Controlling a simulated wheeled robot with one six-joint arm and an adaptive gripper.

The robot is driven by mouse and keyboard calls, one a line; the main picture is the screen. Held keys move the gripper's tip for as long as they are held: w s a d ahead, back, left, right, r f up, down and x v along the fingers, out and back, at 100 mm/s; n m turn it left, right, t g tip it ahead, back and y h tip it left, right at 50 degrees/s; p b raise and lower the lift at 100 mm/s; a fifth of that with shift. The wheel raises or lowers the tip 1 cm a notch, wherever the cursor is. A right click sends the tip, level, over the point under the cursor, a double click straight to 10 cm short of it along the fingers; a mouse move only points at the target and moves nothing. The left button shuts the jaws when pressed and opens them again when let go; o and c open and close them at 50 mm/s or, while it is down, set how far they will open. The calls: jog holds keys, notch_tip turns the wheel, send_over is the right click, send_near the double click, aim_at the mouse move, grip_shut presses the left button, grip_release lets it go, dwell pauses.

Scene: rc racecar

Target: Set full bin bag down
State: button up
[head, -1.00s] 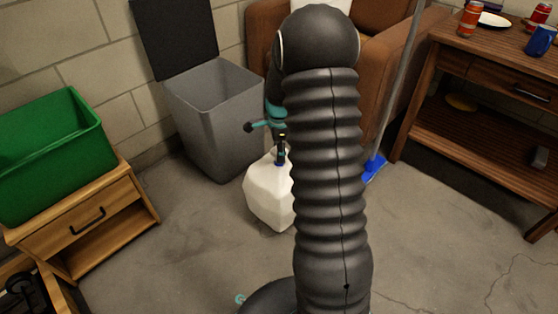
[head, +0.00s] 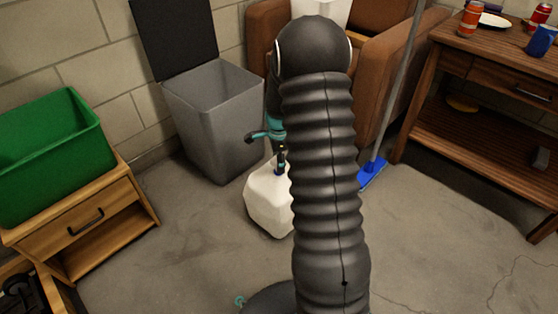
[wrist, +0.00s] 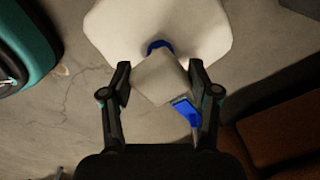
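The full bin bag (head: 268,198) is white with a blue tie. It is upright below my gripper (head: 281,158) in the head view, in front of the grey bin, and my arm hides its right side. I cannot tell whether its bottom touches the floor. In the wrist view the bag's body (wrist: 160,22) is at the top, with the blue tie at its neck. The flared bag top lies between the two fingers of my gripper (wrist: 160,76), which appear closed on it.
The grey bin (head: 222,125) stands open with its dark lid up. A brown armchair (head: 378,85), a blue broom (head: 371,174) and a wooden table (head: 440,75) are behind and right. A green crate (head: 60,160) sits on a wooden cabinet (head: 100,215) at left. Front floor is clear.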

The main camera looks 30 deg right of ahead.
jog(key=shift+r, duration=0.1)
jog(key=s+a+r+n+t+p, duration=0.1)
jog(key=s+a+r+n, duration=0.1)
jog(key=r, duration=0.7)
jog(key=s+a+r+n+p, duration=0.1)
jog(key=a+r, duration=0.1)
jog(key=r, duration=0.8)
jog(key=s+a+r+n+t, duration=0.2)
jog(key=s+a+r+n, duration=0.4)
jog(key=s+r, duration=0.15)
jog(key=s+a+r+n+t, duration=0.1)
jog(key=s+a+n, duration=0.2)
jog(key=s+n, duration=0.3)
jog(key=s+a+r+n+t, duration=0.1)
jog(key=s+a+n, duration=0.2)
jog(key=s+n, duration=0.3)
jog(key=s, duration=0.5)
jog(key=shift+s+a+r+t, duration=0.3)
